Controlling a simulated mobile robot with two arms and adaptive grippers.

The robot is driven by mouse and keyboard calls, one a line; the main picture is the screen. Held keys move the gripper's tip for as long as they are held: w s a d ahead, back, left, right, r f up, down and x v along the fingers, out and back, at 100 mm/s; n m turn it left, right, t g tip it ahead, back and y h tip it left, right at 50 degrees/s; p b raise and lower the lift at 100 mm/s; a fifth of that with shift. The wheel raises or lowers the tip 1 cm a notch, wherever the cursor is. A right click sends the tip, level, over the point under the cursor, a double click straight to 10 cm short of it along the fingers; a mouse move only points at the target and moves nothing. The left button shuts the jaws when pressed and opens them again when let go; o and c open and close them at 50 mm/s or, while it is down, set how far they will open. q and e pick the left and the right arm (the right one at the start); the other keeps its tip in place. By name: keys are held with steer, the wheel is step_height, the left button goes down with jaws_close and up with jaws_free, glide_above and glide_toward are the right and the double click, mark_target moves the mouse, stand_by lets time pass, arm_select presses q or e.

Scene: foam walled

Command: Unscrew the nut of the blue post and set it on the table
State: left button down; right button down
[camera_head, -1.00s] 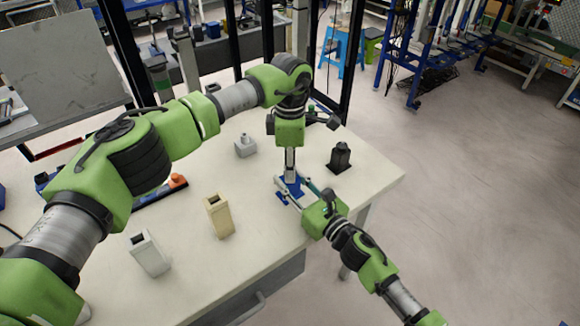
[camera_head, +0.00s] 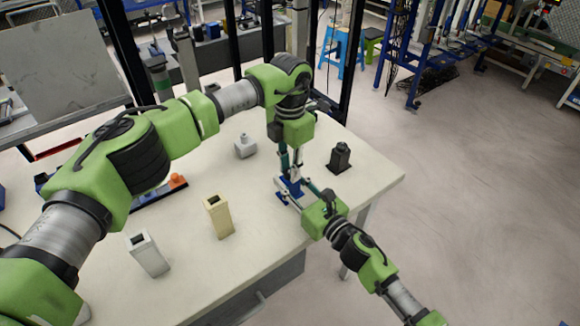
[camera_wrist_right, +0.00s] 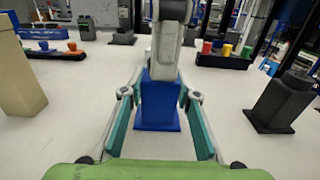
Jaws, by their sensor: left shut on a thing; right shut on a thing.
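The blue post (camera_head: 290,188) stands on the table (camera_head: 270,235) near its right front edge. In the right wrist view the blue post (camera_wrist_right: 158,108) is upright on a square blue foot. My right gripper (camera_head: 293,189) comes in low from the front right and is shut on the post's sides; its teal-lined fingers (camera_wrist_right: 159,96) flank the post. My left gripper (camera_head: 295,172) points straight down above the post and is shut at its top. The nut is hidden between the left fingers. The left gripper also shows in the right wrist view (camera_wrist_right: 168,45).
A black post (camera_head: 340,158) stands right of the blue post and a grey one (camera_head: 245,148) behind left. A beige block (camera_head: 218,216) and a white block (camera_head: 149,255) stand at front left. A blue tray with an orange piece (camera_head: 178,181) lies left.

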arm_select(q)
steer(key=shift+r, duration=0.15)
steer(key=shift+r, duration=0.95)
steer(key=shift+r, duration=0.1)
steer(key=shift+r, duration=1.9)
arm_select(e)
steer(key=c, duration=1.5)
jaws_free()
steer(key=shift+o, duration=0.2)
